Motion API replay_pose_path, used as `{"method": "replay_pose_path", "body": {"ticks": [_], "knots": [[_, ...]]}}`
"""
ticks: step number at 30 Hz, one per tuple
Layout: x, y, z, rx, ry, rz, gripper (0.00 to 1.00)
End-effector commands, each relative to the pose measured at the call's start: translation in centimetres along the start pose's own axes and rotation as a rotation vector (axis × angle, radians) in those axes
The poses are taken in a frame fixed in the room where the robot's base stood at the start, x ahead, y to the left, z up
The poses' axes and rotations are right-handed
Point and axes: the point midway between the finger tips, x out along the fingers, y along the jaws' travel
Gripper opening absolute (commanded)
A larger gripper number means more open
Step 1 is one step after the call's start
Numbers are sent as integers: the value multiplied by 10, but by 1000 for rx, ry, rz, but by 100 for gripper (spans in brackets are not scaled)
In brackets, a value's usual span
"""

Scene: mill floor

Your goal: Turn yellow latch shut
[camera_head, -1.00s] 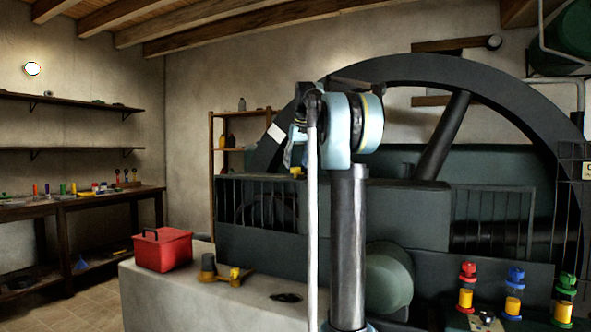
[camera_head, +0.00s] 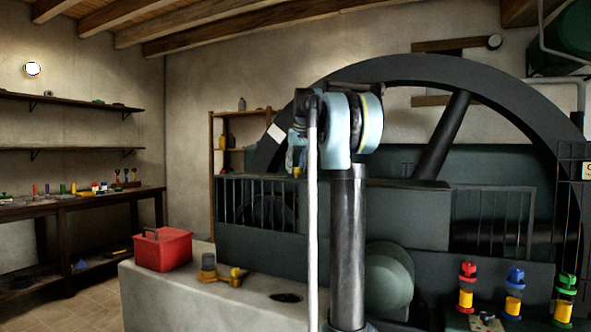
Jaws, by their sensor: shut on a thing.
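A small yellow piece that looks like the yellow latch (camera_head: 297,171) shows at the top edge of the dark green machine guard (camera_head: 400,205), just left of my arm's column. My gripper (camera_head: 297,163) is at the far end of my light blue arm, right above this piece and touching it as far as I can see. It appears shut on the latch. The fingertips are tiny and mostly hidden by my own arm links, so the exact grip and the latch's angle are hard to make out.
A red toolbox (camera_head: 162,250) and a yellow-and-grey fitting (camera_head: 232,277) stand on the pale plinth (camera_head: 160,295). Red, blue and green capped yellow cylinders (camera_head: 515,290) stand lower right. The large flywheel (camera_head: 400,72) rises behind. Open floor lies at left.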

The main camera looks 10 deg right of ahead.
Motion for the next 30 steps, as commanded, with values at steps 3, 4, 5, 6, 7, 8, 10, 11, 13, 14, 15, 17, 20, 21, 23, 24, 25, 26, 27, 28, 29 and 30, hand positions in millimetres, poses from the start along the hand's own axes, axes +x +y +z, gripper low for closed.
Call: {"method": "replay_pose_path", "body": {"ticks": [3,4,5,6,7,8,10,11,13,14,15,17,20,21,23,24,25,26,27,28,29,30], "knots": [[0,0,0,20,0,9,12],[0,-1,0,29,0,12,12],[0,-1,0,38,0,16,12],[0,-1,0,54,0,24,12],[0,-1,0,69,0,30,12],[0,-2,0,84,0,36,12],[0,-2,0,126,0,54,12],[0,-2,0,148,0,62,12],[0,-2,0,199,0,84,12],[0,-3,0,223,0,94,12],[0,-3,0,258,0,108,12],[0,-3,-1,310,0,130,12],[0,-4,-1,398,0,166,12],[0,-4,-1,432,1,181,12],[0,-4,-2,486,1,203,12],[1,-4,-2,520,0,217,12],[1,-5,-2,546,0,229,12],[1,-5,-2,572,1,239,12],[1,-5,-2,608,1,253,12],[1,-5,-2,635,1,265,12],[1,-5,-2,661,0,275,12],[1,-5,-2,696,1,290,12]]}}
